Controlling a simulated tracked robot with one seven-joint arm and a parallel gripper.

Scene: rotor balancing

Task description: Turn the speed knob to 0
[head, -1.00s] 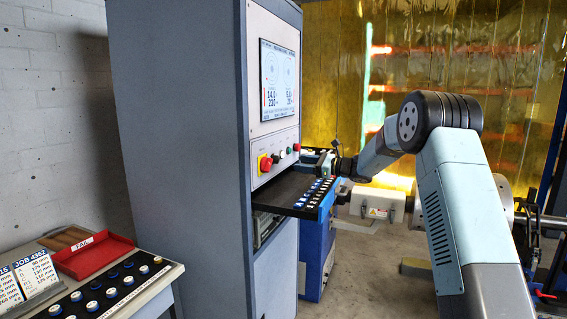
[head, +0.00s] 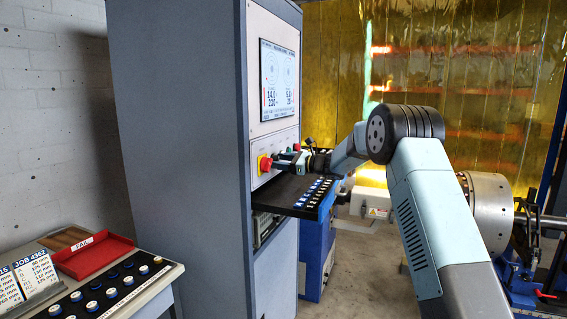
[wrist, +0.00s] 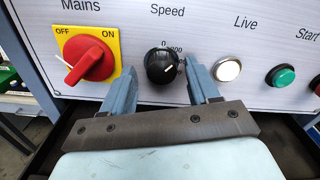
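The speed knob (wrist: 160,67) is a round black knob under the label "Speed" in the wrist view. A short white mark shows on its face, right of the middle. Numbers above it, including a 0, are partly covered, and I cannot read the exact setting. My gripper (wrist: 161,74) is open, with one blue-grey finger on each side of the knob. The right finger is close to the knob; I cannot tell whether either finger touches it. In the head view my gripper (head: 291,161) is at the cabinet's panel and hides the knob.
The red mains switch (wrist: 88,60) on its yellow plate is just left of the left finger. The white Live button (wrist: 227,69) and green Start button (wrist: 281,77) are to the right. A black shelf (head: 290,198) with several small pieces juts out below the panel.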

